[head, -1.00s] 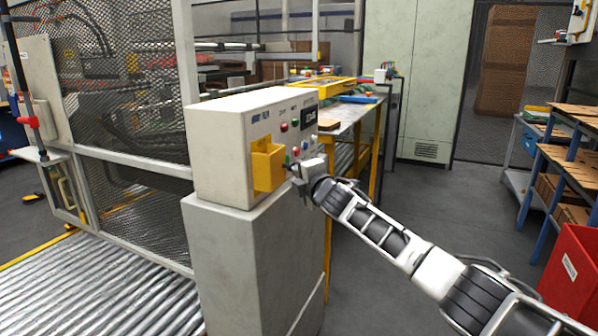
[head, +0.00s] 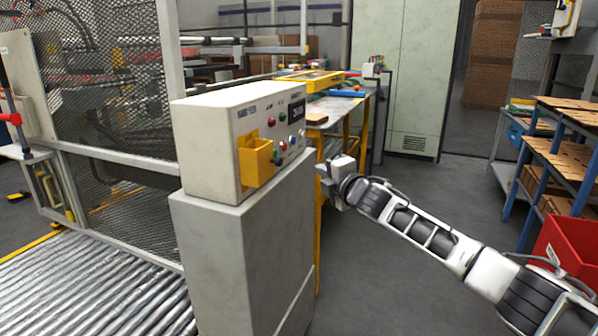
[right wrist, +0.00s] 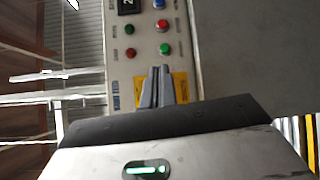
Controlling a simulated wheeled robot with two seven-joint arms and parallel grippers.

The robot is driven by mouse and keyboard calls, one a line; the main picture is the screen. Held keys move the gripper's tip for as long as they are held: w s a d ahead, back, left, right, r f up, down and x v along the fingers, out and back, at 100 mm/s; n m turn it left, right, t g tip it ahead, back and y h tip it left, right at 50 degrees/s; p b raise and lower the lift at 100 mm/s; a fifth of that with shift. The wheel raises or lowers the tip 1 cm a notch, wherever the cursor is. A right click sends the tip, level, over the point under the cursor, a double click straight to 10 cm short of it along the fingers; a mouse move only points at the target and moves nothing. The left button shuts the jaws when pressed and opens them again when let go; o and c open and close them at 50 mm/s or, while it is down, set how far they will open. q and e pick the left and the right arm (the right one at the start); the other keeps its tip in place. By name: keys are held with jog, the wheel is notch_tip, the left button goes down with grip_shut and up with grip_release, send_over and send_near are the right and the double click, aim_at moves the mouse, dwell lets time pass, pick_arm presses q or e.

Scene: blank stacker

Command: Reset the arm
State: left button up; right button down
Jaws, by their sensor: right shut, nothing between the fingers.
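My right arm comes in from the lower right in the head view, and its gripper (head: 326,178) is beside the right side of the control box, apart from it. In the right wrist view the fingers (right wrist: 160,88) are together with nothing between them. The control box (head: 206,145) is pale and stands on a grey pedestal (head: 228,250). Its panel has coloured buttons, a dark display (head: 297,111) and a yellow holder (head: 256,162). The panel also shows in the right wrist view, with red, green and blue buttons (right wrist: 162,25). My left gripper is not in view.
A roller conveyor (head: 95,290) lies at the lower left, beside a mesh fence (head: 120,100). A work table (head: 340,108) stands behind the box. A red bin (head: 565,252) and wooden shelves (head: 565,155) are at the right. The floor between is open.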

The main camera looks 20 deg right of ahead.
jog(key=s+a+f+m+g+y, duration=0.1)
jog(key=s+a+f+m, duration=0.2)
jog(key=s+a+f, duration=0.4)
jog(key=s+a+f+m+g+y, duration=0.1)
jog(key=s+a+f+m+g, duration=0.1)
jog(key=s+f, duration=0.55)
jog(key=s+a+f+m+g+y, duration=0.1)
jog(key=s+a+f+m, duration=0.3)
jog(key=f, duration=0.5)
jog(key=s+f+m+g+h, duration=0.1)
jog(key=s+f+m, duration=0.2)
jog(key=s, duration=0.5)
jog(key=s+d+f+m+g+h, duration=0.1)
jog(key=s+f+m, duration=0.2)
jog(key=s, duration=0.5)
jog(key=s+d+f+m+g+h, duration=0.1)
jog(key=s+f+m, duration=0.2)
jog(key=s, duration=0.6)
jog(key=shift+m, duration=0.6)
jog(key=shift+a, duration=0.1)
